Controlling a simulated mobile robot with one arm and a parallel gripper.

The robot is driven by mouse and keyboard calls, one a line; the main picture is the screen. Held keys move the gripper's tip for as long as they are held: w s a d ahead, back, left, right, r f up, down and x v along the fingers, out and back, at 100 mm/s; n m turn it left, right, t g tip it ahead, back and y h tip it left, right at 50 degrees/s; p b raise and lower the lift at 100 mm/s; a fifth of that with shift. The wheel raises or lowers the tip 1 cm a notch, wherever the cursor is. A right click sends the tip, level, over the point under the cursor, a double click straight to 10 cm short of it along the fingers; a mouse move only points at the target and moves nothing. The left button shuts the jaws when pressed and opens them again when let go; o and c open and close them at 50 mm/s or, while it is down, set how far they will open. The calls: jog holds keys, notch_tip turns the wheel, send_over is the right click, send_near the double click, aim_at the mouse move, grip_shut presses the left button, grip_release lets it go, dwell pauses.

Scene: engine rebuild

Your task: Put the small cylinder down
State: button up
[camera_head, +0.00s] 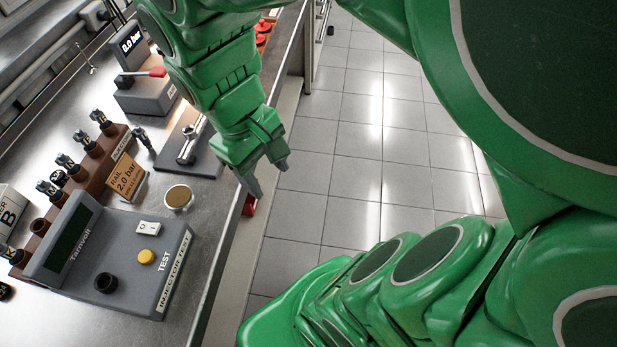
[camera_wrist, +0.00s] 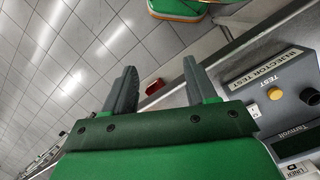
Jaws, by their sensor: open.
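My gripper (camera_head: 266,176) is open, with nothing between its fingers. It hangs near the front edge of the metal bench (camera_head: 215,225). In the wrist view its two fingers (camera_wrist: 159,70) are spread apart, with floor and a red object (camera_wrist: 154,87) visible beyond them. No small cylinder shows in the gripper. A small dark injector-like cylinder (camera_head: 145,140) stands on the bench left of the grey fixture (camera_head: 190,148). Several similar ones stand in the brown rack (camera_head: 116,146). I cannot tell which piece is the task's small cylinder.
The grey injector test box (camera_head: 120,262) with a yellow button stands at the front left. A round tan-topped dish (camera_head: 179,197) sits behind it. A gauge unit (camera_head: 145,92) with a red lever stands farther back. Tiled floor (camera_head: 345,150) lies right of the bench.

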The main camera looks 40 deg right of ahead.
jog(key=s+m, duration=0.1)
jog(key=s, duration=0.1)
jog(key=s+m+y, duration=0.1)
jog(key=s, duration=0.1)
jog(key=s+m, duration=0.1)
jog(key=s, duration=0.1)
jog(key=shift+f+y, duration=0.3)
jog(key=shift+f, duration=0.05)
dwell(1.5)
